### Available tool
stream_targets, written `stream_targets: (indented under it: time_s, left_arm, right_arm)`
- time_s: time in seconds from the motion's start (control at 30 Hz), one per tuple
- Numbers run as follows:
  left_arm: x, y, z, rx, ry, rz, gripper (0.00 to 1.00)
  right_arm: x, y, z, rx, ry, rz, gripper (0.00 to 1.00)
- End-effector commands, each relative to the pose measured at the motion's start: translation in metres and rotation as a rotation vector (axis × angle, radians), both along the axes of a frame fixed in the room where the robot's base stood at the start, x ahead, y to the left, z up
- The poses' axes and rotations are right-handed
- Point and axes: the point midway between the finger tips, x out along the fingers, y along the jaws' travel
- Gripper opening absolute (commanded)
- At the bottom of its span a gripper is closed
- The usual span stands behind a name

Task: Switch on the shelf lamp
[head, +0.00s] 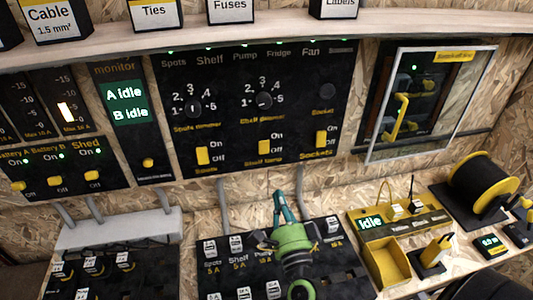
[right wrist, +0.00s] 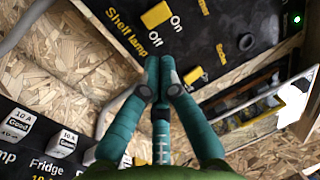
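The shelf lamp switch (head: 264,147) is a yellow rocker low on the black panel, beside On and Off labels and above the words "Shelf lamp". It also shows at the top of the right wrist view (right wrist: 157,15). I cannot clearly tell which way it is tipped. My right gripper (head: 281,195) has teal fingers and points up at the panel from below. In the right wrist view its fingertips (right wrist: 158,64) are together, with nothing visible between them, near the "Off" label and apart from the switch in the picture. My left gripper is not in view.
The spots switch (head: 203,155) and sockets switch (head: 321,139) flank the lamp switch, with dimmer knobs above. A fuse board (head: 222,250) lies below. A framed clear cover (head: 430,105) is at the right. A yellow tray (head: 388,265) and cable reel (head: 480,180) stand on the bench.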

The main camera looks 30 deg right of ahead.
Motion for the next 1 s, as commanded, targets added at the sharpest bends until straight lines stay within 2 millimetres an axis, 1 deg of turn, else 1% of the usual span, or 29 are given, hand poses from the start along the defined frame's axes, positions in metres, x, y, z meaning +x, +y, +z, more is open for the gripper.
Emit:
stream_targets:
  time_s: [0.03,0.1,0.17,0.27,0.4,0.5,0.7,0.8,0.9,1.0]
  left_arm:
    - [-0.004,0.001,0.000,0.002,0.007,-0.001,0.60]
    - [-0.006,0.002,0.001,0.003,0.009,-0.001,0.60]
    - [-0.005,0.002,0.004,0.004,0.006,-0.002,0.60]
    - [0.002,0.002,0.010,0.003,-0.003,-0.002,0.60]
    - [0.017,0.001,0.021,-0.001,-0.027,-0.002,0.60]
    - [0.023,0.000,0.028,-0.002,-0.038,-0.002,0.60]
    - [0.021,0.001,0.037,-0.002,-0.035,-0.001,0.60]
    - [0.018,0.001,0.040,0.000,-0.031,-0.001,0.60]
    - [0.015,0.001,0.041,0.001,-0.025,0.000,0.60]
    - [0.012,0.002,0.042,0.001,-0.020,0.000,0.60]
  right_arm:
    - [0.001,0.000,0.000,-0.001,0.000,0.001,0.00]
    - [0.003,-0.001,0.002,-0.001,-0.001,0.001,0.00]
    - [0.007,-0.002,0.003,-0.002,0.000,0.001,0.00]
    - [0.020,-0.005,0.008,-0.004,-0.002,0.000,0.00]
    - [0.048,-0.012,0.015,-0.003,-0.003,0.001,0.00]
    - [0.069,-0.017,0.019,-0.005,-0.002,0.001,0.00]
    - [0.106,-0.027,0.025,-0.005,0.000,0.001,0.00]
    - [0.119,-0.031,0.027,-0.004,0.000,0.001,0.00]
    - [0.128,-0.033,0.027,-0.004,0.000,0.001,0.00]
    - [0.132,-0.034,0.027,-0.004,0.001,0.001,0.00]
